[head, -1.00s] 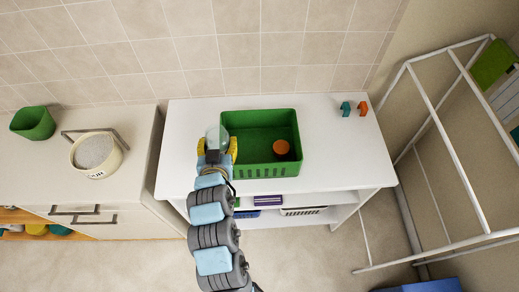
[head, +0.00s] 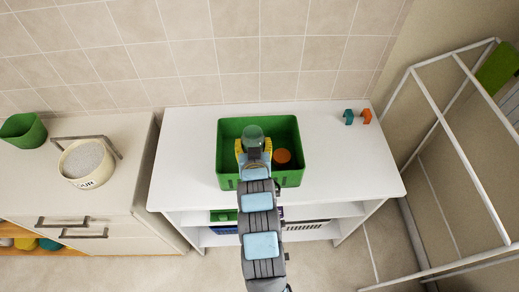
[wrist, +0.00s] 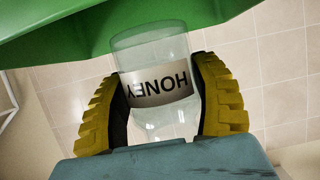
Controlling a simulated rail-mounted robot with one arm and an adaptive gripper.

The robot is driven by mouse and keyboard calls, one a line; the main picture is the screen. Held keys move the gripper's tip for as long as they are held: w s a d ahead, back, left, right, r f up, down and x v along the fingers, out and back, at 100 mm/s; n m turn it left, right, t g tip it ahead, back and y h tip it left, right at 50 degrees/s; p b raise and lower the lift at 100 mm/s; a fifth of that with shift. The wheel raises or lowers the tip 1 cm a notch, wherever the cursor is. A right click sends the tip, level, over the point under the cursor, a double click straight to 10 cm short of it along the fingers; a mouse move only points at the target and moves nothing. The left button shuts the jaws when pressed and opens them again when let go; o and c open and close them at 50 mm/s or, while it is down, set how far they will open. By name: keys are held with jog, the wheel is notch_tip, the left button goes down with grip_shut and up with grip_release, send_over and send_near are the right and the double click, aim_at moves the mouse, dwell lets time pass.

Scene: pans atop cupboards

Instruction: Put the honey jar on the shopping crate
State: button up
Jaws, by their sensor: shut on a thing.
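My gripper (head: 254,150) is shut on the clear glass honey jar (head: 253,134). In the wrist view the two yellow fingers press on either side of the jar (wrist: 155,75), and its white HONEY label appears upside down. The green shopping crate (head: 291,179) stands on the white cupboard top. In the head view the jar and gripper are over the crate's middle. In the wrist view the jar's end overlaps the green crate (wrist: 60,30); its exact height against the rim is hard to tell. My arm hides part of the crate's front wall.
An orange round thing (head: 283,156) lies in the crate, right of my gripper. Teal (head: 349,117) and orange (head: 366,116) small items stand at the back right. A pot (head: 88,165) and a green container (head: 24,130) are on the left counter. A white frame (head: 450,140) stands right.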

jog(key=shift+w+d+f+p, duration=0.15)
jog(key=shift+w+d+f, duration=0.15)
jog(key=shift+d+f, duration=0.25)
jog(key=shift+w+d+f+p, duration=0.15)
jog(key=shift+w+d+f, duration=0.2)
jog(key=shift+f, duration=0.3)
jog(key=shift+f+p, duration=0.9)
jog(key=shift+f, duration=0.75)
jog(key=shift+f+b, duration=0.45)
jog(key=shift+f, duration=0.1)
